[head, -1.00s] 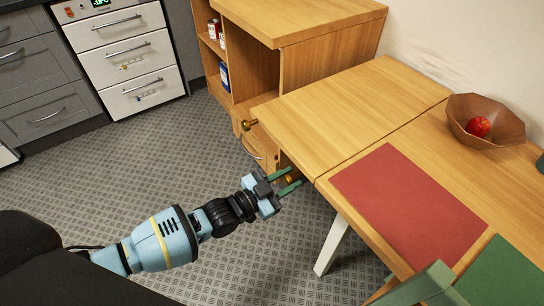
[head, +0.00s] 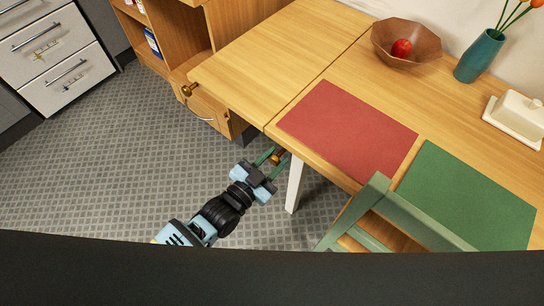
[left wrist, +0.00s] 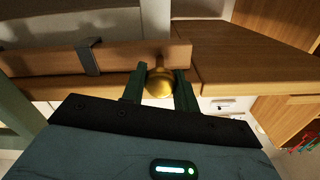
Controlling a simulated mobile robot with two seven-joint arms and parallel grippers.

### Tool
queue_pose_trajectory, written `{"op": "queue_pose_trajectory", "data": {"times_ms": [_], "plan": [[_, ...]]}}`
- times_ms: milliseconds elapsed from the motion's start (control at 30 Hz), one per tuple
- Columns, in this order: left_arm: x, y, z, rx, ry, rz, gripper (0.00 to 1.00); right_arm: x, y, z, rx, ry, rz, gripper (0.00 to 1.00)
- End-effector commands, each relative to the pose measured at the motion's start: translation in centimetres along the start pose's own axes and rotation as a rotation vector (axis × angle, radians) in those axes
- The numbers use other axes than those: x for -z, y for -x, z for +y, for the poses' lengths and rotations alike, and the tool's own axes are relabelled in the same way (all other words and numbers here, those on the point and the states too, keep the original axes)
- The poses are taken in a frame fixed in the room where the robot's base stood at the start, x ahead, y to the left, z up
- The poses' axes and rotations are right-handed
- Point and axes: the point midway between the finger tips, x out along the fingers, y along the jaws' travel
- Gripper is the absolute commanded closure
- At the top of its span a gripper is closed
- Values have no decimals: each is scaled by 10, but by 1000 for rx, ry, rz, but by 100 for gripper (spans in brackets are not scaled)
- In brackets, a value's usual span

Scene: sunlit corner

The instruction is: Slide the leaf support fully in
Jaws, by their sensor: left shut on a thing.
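My left gripper (head: 267,158) is shut on a round brass knob (head: 279,157) at the near side of the wooden table, just below the top's edge by the white leg. In the left wrist view the knob (left wrist: 160,84) sits between the two green fingers, against the wood. The leaf (head: 280,55) lies level beside the fixed tabletop (head: 352,83), with a thin seam between them. The leaf support behind the knob is mostly hidden under the top. My right gripper is not in view.
A green chair (head: 425,222) stands close on the right of the gripper. A white table leg (head: 295,184) is just beside it. A red mat (head: 350,128), a green mat (head: 470,200) and a wooden bowl (head: 385,50) lie on the table. Floor to the left is clear.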

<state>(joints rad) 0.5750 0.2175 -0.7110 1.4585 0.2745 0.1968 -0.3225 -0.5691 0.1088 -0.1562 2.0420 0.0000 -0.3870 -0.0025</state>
Motion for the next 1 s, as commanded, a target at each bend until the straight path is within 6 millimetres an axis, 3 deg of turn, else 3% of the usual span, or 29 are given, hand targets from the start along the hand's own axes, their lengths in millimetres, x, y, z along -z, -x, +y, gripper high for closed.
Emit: {"op": "queue_pose_trajectory", "data": {"times_ms": [33, 67, 200, 567, 1000], "plan": [[1, 0, 6, -8, 4, 4, 100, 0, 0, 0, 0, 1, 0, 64], [1, 0, 6, -8, 4, 4, 68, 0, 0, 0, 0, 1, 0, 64], [1, 0, 5, -7, 4, 4, 49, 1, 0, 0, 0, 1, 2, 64], [0, 4, 3, -5, 3, 1, 48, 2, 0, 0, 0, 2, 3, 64], [0, 66, 4, -6, 4, 0, 48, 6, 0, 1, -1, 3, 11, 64]]}}
